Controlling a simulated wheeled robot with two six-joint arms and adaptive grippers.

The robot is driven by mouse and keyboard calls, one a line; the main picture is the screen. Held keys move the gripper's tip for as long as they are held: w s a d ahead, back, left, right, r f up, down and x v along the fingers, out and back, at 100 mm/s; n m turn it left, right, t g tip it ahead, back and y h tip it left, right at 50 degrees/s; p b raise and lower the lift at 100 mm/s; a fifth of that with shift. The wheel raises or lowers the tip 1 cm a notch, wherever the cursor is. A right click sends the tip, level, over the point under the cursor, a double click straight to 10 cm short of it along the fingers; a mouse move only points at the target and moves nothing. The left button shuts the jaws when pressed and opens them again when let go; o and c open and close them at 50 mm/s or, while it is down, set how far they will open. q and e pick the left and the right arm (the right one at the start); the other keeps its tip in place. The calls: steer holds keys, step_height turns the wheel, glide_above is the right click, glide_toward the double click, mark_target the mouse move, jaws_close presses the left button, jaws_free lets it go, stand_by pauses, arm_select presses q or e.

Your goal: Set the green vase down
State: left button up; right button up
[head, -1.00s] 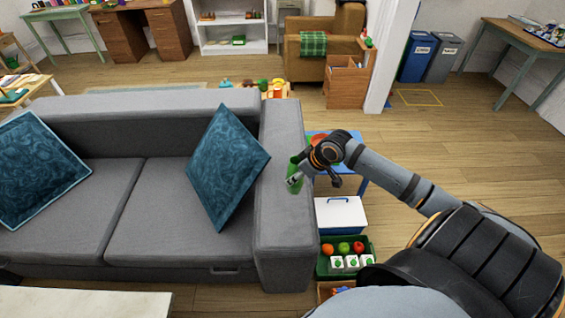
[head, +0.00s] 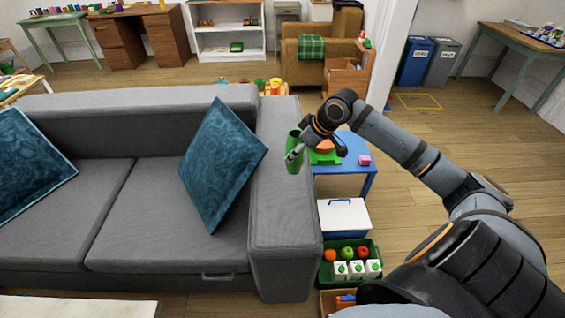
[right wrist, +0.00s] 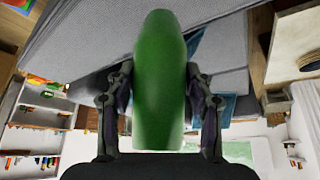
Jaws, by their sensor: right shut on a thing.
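The green vase (head: 293,157) is in my right gripper (head: 297,153), over the right armrest of the grey sofa (head: 280,205) in the head view. The vase looks upright. In the right wrist view the vase (right wrist: 160,80) fills the middle, with a finger of the right gripper (right wrist: 160,100) pressed on each side. Whether its base touches the armrest I cannot tell. My left gripper is not in view.
A blue table (head: 350,182) with a pink block (head: 365,160) stands just right of the armrest. A white-lidded cooler (head: 343,218) and a green crate (head: 375,250) of fruit and cartons are in front of it. Teal cushions (head: 222,165) lie on the sofa.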

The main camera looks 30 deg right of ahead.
steer(key=shift+w+d+f+b, duration=0.15)
steer(key=shift+w+d+f, duration=0.15)
steer(key=shift+w+f, duration=1.5)
steer(key=shift+w+d+f+b, duration=0.15)
steer(key=shift+w+d+f, duration=0.15)
steer(key=shift+w+f, duration=1.45)
steer(key=shift+w+d+f+b, duration=0.15)
steer(key=shift+w+d+f, duration=0.15)
steer(key=shift+w+f, duration=1.45)
steer(key=shift+s+f, duration=0.25)
steer(key=shift+f, duration=0.1)
steer(key=o, duration=1.3)
